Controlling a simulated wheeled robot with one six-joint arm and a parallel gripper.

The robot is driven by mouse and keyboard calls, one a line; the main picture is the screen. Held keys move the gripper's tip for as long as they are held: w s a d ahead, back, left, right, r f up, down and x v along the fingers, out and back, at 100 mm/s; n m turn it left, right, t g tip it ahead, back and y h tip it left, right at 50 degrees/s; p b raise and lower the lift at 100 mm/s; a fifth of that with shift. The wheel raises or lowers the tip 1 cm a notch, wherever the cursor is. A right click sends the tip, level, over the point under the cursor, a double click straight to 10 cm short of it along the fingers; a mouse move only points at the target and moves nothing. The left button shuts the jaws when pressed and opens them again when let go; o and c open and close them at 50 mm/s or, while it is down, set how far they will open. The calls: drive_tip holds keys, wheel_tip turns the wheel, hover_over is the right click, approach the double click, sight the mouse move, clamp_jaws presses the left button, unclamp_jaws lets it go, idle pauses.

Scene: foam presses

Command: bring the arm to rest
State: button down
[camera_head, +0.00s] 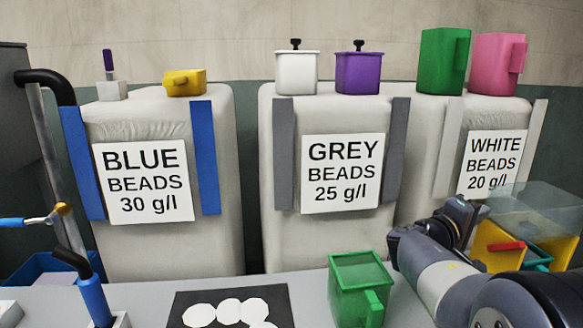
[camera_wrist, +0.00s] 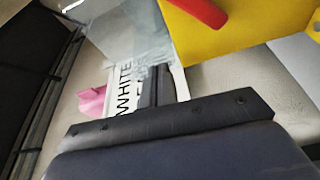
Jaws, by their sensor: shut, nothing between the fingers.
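My arm reaches in from the lower right of the head view and is bent back at its elbow. The same label (camera_head: 492,163) shows upright in the head view.
A green open container (camera_head: 360,275) stands on the grey table (camera_head: 145,295) left of my arm. A black mat (camera_head: 285,300) with white discs lies further left.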

drive_tip(key=s+a+n+p, duration=0.1)
drive_tip(key=s+a+p, duration=0.1)
drive_tip(key=a, duration=0.7)
drive_tip(key=shift+a+f+y, duration=0.2)
drive_tip(key=shift+f+y, duration=0.1)
drive_tip(key=shift+f, duration=0.15)
drive_tip(key=shift+s, duration=0.1)
